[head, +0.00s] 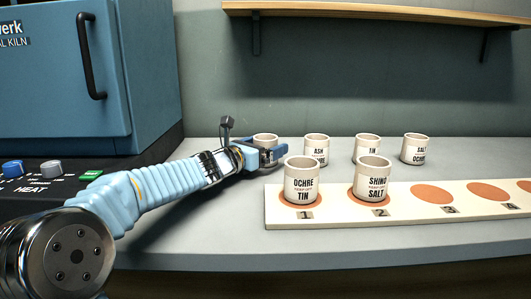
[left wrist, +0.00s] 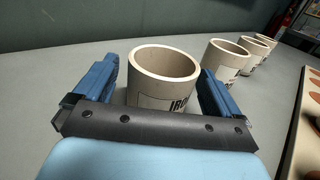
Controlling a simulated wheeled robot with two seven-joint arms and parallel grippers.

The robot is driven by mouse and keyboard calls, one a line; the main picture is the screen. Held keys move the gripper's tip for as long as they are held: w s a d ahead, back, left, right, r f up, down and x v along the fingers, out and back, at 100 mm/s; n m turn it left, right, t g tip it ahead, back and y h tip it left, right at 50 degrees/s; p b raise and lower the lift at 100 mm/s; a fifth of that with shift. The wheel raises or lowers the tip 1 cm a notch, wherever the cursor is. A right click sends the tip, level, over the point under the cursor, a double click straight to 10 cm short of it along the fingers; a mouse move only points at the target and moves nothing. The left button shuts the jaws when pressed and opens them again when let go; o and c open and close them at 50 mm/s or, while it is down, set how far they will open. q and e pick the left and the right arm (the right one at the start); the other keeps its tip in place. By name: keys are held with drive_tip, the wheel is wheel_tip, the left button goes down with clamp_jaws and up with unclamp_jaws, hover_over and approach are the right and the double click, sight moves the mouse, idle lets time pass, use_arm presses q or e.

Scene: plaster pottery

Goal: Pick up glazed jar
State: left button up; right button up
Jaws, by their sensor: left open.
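Several pale cylindrical jars with dark lettering stand upright. In the back row, the leftmost jar (head: 265,139) is partly hidden by my left gripper (head: 270,153). In the left wrist view this jar (left wrist: 164,66), with lettering that seems to read IRON, sits between the two blue fingers of my open left gripper (left wrist: 163,84). Whether the fingers touch it, I cannot tell. To its right stand an ASH jar (head: 316,147), a TIN jar (head: 368,147) and a SALT OCHRE jar (head: 416,147). My right gripper is not in view.
A cream board (head: 403,212) with orange round spots lies in front. An OCHRE TIN jar (head: 301,180) stands on spot 1, a SHINO SALT jar (head: 373,177) on spot 2. Three spots to the right show bare. A blue kiln (head: 60,80) is at left, a wooden shelf (head: 380,11) above.

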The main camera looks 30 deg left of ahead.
use_arm(q)
drive_tip(key=c, duration=1.1)
drive_tip(key=shift+r, duration=0.1)
